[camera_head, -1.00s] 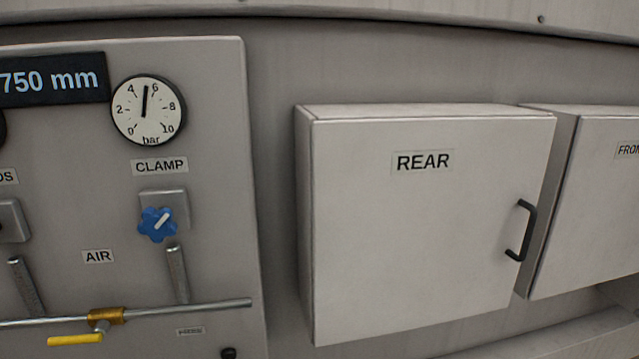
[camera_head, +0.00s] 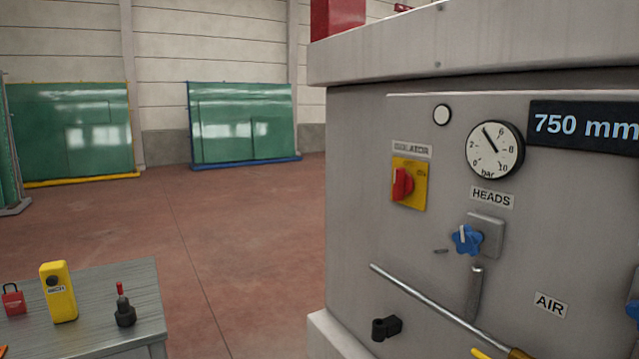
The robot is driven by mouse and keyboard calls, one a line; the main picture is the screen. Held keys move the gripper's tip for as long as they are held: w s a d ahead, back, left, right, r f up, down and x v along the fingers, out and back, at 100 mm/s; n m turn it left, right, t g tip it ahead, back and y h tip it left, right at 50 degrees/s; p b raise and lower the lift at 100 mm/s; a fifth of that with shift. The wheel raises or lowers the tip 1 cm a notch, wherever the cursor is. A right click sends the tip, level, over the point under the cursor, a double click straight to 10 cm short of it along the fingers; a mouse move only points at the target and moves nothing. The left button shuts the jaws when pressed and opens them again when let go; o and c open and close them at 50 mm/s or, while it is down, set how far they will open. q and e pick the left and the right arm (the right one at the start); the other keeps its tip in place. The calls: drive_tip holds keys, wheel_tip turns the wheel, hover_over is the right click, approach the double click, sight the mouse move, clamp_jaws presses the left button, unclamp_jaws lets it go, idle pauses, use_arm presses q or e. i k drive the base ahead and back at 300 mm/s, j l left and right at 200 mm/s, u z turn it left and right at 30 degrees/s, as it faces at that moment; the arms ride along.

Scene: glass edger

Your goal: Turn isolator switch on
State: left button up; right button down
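The isolator switch is a red rotary handle (camera_head: 402,184) on a yellow plate (camera_head: 417,186), on the left part of the grey machine panel. A label reading "ISOLATOR" (camera_head: 412,150) sits above it. The red handle looks roughly upright; the small marking on the plate is too small to read surely. Neither of my grippers shows in the head view.
A grey table (camera_head: 95,330) at lower left holds a red padlock (camera_head: 13,299), a yellow device (camera_head: 58,291) and a black-and-red item (camera_head: 124,306). A blue HEADS knob (camera_head: 467,239) and pipe (camera_head: 435,305) project below the switch. Open floor (camera_head: 230,240) lies left of the machine.

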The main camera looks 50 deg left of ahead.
sight(403, 182)
drive_tip(key=u, duration=1.25)
